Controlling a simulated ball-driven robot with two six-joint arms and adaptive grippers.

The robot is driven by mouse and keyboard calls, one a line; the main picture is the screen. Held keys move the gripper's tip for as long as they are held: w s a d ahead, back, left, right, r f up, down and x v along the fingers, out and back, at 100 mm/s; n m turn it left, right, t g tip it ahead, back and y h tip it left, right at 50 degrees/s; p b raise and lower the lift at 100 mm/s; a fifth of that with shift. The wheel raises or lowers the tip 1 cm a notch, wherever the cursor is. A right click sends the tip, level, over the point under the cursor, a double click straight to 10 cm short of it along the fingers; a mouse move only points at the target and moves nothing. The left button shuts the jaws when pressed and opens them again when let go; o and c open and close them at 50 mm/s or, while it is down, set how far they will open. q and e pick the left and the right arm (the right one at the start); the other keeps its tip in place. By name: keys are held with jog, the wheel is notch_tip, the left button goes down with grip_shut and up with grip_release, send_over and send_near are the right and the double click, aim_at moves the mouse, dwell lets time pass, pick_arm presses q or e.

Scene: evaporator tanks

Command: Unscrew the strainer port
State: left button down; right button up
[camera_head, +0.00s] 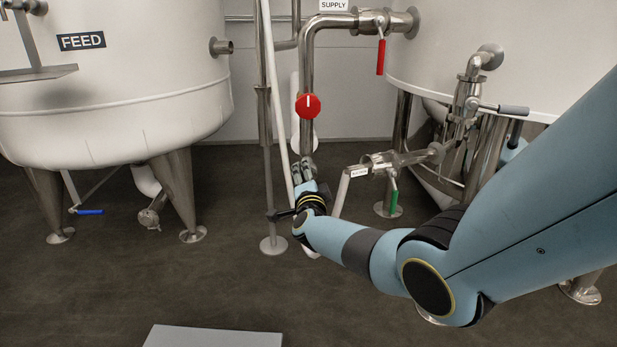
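My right arm reaches in from the right, and my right gripper (303,172) points up and away at the lower end of the vertical supply pipe (307,65). Its fingers are small and overlap the pipe end, so I cannot tell whether they are open, shut or touching it. I cannot single out the strainer port; the fittings at the pipe's lower end are largely hidden behind my gripper and wrist. Just right of the gripper, a pale angled tube (341,196) runs down from a small label (359,172) too small to read. My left gripper is out of view.
A red round knob (308,105) sits on the pipe above my gripper. A red-handled valve (381,56) is higher up, and a green handle (394,202) hangs right. The FEED tank (110,110) stands left, another tank (500,60) right. A grey flat surface (213,336) lies at the bottom.

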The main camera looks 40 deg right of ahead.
jog(key=m+b, duration=0.2)
jog(key=m, duration=0.4)
jog(key=m+b, duration=0.2)
jog(key=m, duration=0.5)
jog(key=r+m+b, duration=0.1)
jog(key=m+b, duration=0.1)
jog(key=m, duration=0.4)
jog(key=shift+m, duration=0.4)
grip_shut()
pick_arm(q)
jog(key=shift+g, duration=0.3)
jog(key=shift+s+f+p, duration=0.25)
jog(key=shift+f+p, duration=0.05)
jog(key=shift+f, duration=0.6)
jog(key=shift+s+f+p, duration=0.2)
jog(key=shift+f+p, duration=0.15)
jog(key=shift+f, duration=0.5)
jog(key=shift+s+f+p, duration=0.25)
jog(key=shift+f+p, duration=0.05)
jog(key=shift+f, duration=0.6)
pick_arm(e)
jog(key=shift+a+f+n, duration=0.1)
jog(key=shift+a+n, duration=0.05)
jog(key=shift+n, duration=1.15)
jog(key=shift+a+f+n, duration=0.1)
jog(key=shift+n, duration=1.2)
